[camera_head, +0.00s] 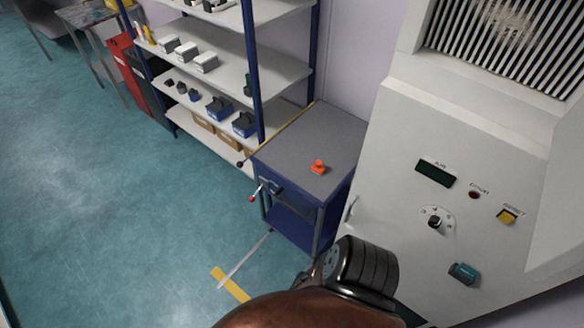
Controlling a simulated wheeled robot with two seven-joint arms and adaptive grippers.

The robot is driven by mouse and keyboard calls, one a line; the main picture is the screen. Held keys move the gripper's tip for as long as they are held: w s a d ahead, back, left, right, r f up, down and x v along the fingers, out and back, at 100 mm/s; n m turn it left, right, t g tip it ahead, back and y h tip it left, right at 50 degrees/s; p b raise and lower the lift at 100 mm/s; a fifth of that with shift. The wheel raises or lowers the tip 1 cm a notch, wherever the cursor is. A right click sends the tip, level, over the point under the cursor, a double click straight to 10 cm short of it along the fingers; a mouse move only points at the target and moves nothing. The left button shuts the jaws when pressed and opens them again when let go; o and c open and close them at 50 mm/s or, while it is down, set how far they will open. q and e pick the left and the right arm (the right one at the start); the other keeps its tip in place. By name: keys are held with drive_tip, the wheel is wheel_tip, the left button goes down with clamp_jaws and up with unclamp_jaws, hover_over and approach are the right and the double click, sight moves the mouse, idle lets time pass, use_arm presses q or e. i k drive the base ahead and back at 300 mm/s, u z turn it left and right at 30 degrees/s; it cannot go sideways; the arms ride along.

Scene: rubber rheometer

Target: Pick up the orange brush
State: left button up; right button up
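A small orange object (318,167), which looks like the orange brush, lies on the grey top of a blue cart (308,138). It is too small here to make out its bristles or handle. No gripper of mine shows in the head view, so I see neither one near the brush.
A large white machine (400,160) with knobs and buttons stands right of the cart. A blue-posted shelf (205,60) with several boxes stands behind and left. Levers (266,188) stick out from the cart's left side. Green floor (110,210) is clear at left. My arm parts fill the bottom centre.

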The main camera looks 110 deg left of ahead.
sight(316, 168)
drive_tip(key=u, duration=2.1)
